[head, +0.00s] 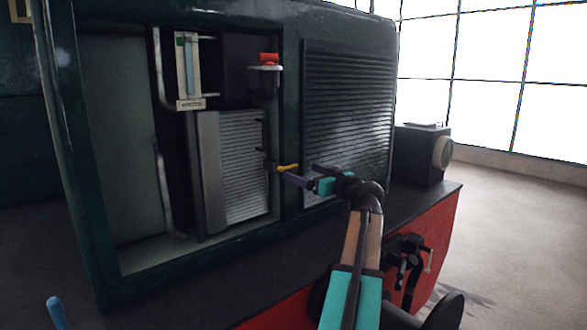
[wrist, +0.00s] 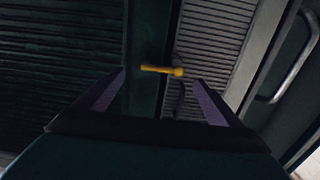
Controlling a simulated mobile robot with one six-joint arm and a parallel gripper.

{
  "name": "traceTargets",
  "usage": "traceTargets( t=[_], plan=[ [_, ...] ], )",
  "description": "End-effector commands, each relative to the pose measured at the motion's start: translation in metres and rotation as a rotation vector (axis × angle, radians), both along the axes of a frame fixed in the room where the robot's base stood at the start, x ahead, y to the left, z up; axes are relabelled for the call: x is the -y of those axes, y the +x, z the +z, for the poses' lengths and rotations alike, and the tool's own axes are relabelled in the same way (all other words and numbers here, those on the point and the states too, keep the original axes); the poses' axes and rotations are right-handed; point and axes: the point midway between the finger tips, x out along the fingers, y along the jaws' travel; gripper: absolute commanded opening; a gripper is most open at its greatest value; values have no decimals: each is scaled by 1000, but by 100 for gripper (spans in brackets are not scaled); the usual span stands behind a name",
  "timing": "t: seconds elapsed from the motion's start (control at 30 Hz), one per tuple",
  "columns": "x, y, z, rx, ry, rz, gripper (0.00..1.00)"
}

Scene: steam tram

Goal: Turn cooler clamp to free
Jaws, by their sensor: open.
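A small yellow handle (head: 288,168), which looks like the cooler clamp, sticks out at the right edge of the ribbed grey cooler (head: 246,180). In the wrist view the yellow handle (wrist: 162,70) lies crosswise, its rounded knob to the right. My gripper (head: 294,178) is open, with its purple fingers close to the handle in the head view. In the wrist view my gripper (wrist: 160,84) has one finger on each side of the handle, with nothing held between them. I cannot tell whether a finger touches it. The clamp's pivot is hard to make out.
The cooler sits inside a dark green framed opening. A louvred panel (head: 348,115) is to its right. Bent grey pipes (head: 160,75), a gauge glass (head: 188,70) and a red knob (head: 268,59) are in the opening. A dark ledge (head: 270,250) runs below.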

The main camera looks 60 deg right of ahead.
Motion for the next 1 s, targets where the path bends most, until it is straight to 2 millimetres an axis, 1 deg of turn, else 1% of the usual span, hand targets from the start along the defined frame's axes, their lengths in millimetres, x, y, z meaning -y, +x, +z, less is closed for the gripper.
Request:
traceTargets(
  t=[0.03,0.2,0.4,0.6,0.87,0.9,0.97,1.0],
  plan=[
    [3,9,2,-1,0,3,88],
    [11,31,2,0,0,2,88],
    [18,52,1,0,0,1,88],
    [21,60,0,0,0,-1,88],
    [21,61,0,0,0,-2,88],
    [21,61,0,0,0,-2,87],
    [21,61,0,0,0,-2,77],
    [21,60,0,0,0,-1,70]
  ],
)
